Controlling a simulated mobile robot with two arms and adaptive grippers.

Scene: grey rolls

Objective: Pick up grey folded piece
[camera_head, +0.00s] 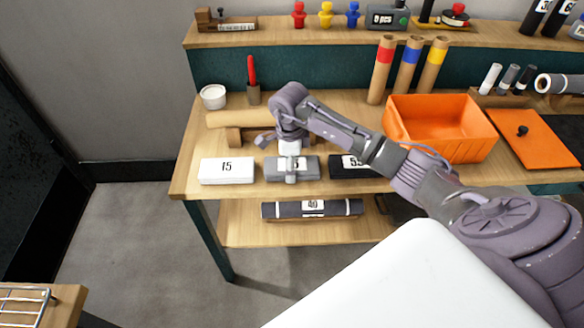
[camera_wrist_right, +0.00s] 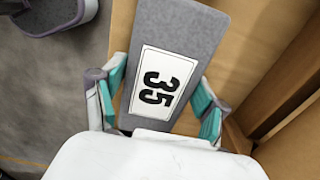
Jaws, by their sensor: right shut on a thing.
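The grey folded piece (camera_head: 308,168) lies between the white piece (camera_head: 227,171) marked 15 and a black piece (camera_head: 352,167) near the front of the tabletop. Its white label reads 35 in the right wrist view (camera_wrist_right: 190,35). My right gripper (camera_head: 291,172) is over its middle and partly hides it. In the right wrist view the teal-padded fingers of my right gripper (camera_wrist_right: 162,82) press on both sides of the grey piece. I cannot tell whether the piece touches the tabletop. My left gripper is not in view.
An orange bin (camera_head: 440,125) stands to the right, with an orange board (camera_head: 535,140) beyond it. A black roll marked 40 (camera_head: 340,208) lies on the lower shelf (camera_head: 240,225).

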